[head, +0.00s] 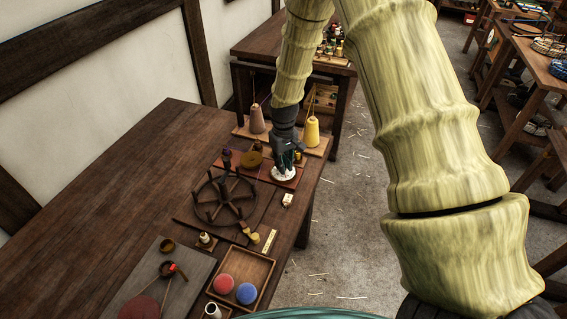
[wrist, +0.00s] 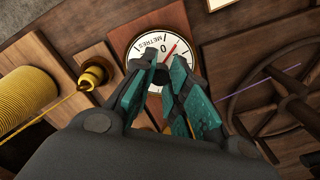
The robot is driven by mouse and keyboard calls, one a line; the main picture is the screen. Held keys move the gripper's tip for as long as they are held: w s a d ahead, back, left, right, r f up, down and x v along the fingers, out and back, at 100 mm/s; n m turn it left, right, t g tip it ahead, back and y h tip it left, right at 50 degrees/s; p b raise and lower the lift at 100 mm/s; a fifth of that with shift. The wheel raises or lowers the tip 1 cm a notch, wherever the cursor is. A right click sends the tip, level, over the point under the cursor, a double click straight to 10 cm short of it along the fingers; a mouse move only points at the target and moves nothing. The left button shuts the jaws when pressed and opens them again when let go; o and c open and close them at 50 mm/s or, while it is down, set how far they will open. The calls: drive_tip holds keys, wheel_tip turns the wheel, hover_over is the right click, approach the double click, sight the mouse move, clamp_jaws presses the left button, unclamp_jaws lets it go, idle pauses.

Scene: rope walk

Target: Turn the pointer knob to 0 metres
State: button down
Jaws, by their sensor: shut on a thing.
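The round white dial (head: 284,175) lies on a reddish board (head: 262,170) near the table's right edge. In the wrist view the dial (wrist: 188,52) shows black ticks, the word METRES and a 0. A red pointer line (wrist: 171,51) runs up and to the right, just right of the printed 0. My gripper (head: 289,153) is over the dial, pointing down. In the wrist view my gripper (wrist: 166,70) has its two teal-padded fingers closed in at the dial's middle, shut on the pointer knob. The fingers hide most of the knob and the dial's lower part.
A dark spoked wheel (head: 240,206) with upright pegs lies close by. A yellow thread cone (head: 312,131) and a pinkish cone (head: 257,119) stand behind. A wooden tray (head: 262,270) holds a red and a blue ball. The table's left side (head: 120,170) is clear.

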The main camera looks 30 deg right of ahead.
drive_tip(key=shift+w+r+n, duration=0.1)
drive_tip(key=shift+n, duration=2.1)
drive_tip(key=shift+d, duration=0.1)
drive_tip(key=c, duration=1.4)
unclamp_jaws()
drive_tip(key=shift+o, duration=0.2)
wheel_tip(320, 180, up, 12)
